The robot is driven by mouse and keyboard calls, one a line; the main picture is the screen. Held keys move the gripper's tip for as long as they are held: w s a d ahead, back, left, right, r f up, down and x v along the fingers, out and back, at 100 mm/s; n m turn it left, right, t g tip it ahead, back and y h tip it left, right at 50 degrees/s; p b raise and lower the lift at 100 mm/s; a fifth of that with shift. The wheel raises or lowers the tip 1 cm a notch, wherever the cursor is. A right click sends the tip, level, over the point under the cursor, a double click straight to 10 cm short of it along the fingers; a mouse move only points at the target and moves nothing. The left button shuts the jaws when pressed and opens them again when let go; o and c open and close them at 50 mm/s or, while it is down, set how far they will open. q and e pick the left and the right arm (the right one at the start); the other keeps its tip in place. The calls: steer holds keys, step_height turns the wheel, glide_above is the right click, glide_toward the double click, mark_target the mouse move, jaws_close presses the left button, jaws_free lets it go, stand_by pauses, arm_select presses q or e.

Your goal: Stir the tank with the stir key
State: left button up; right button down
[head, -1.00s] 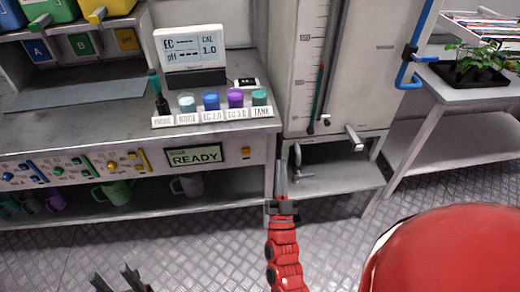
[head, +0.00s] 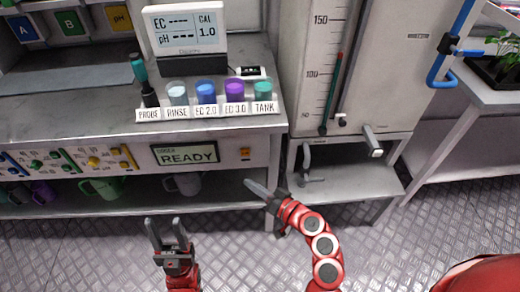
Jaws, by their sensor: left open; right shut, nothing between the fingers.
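The tall white tank (head: 388,75) with a level gauge (head: 326,60) stands right of the counter. A grey handle (head: 372,143) sticks out of its lower front. A cup of teal liquid (head: 263,95) stands behind a TANK label. My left gripper (head: 164,221) is open and empty, low before the counter. My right gripper (head: 248,183) is shut and empty, pointing left, below the orange key in the picture.
The meter (head: 186,32), the probe (head: 146,85) and several cups stand on the counter (head: 80,110). Valves (head: 65,160) line its front, with mugs (head: 100,188) on the shelf below. A low shelf (head: 350,178) lies under the tank. A plant table (head: 480,90) is at the right.

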mark_target(245, 152)
steer(key=shift+s+a+r+n+y, duration=0.25)
steer(key=shift+s+r+n+y, duration=0.05)
steer(key=shift+s+y, duration=0.1)
steer(key=shift+w, duration=0.1)
steer(key=w, duration=0.8)
steer(key=shift+w, duration=0.4)
steer(key=shift+f, duration=0.1)
stand_by(1.6)
